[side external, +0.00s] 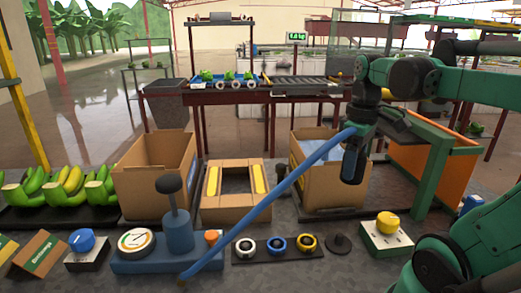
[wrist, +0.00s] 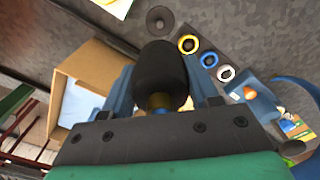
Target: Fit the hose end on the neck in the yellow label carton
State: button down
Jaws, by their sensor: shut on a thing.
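My gripper (side external: 357,150) hangs over the front right of the right-hand carton (side external: 330,190), whose left side shows a narrow yellow strip. It is shut on the black hose end (wrist: 159,76), which points down. The blue hose (side external: 262,204) runs from it down left to the front of the bench. In the wrist view the carton (wrist: 95,65) lies left of the hose end, with a pale blue liner (wrist: 77,107) inside. I cannot make out a neck in either view. The middle carton (side external: 212,213) has yellow strips on its top edges.
A blue pump (side external: 178,230) with a dark knob stands front left. Rings in white, blue and yellow (side external: 306,242) and a dark cone (side external: 338,243) lie in front. A large open carton (side external: 150,190) stands left. A green frame (side external: 435,170) rises close on the right.

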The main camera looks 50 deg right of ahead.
notch_tip(320, 180, up, 3)
jog(key=shift+r, duration=0.15)
jog(key=shift+w+d+r, duration=0.2)
jog(key=shift+r, duration=0.1)
jog(key=w+d+r, duration=0.3)
jog(key=w+d, duration=0.4)
jog(key=d, duration=0.1)
send_near(326, 148)
jog(key=shift+d+f, duration=0.15)
jog(key=shift+f, duration=4.2)
jog(key=shift+f, duration=0.6)
grip_release()
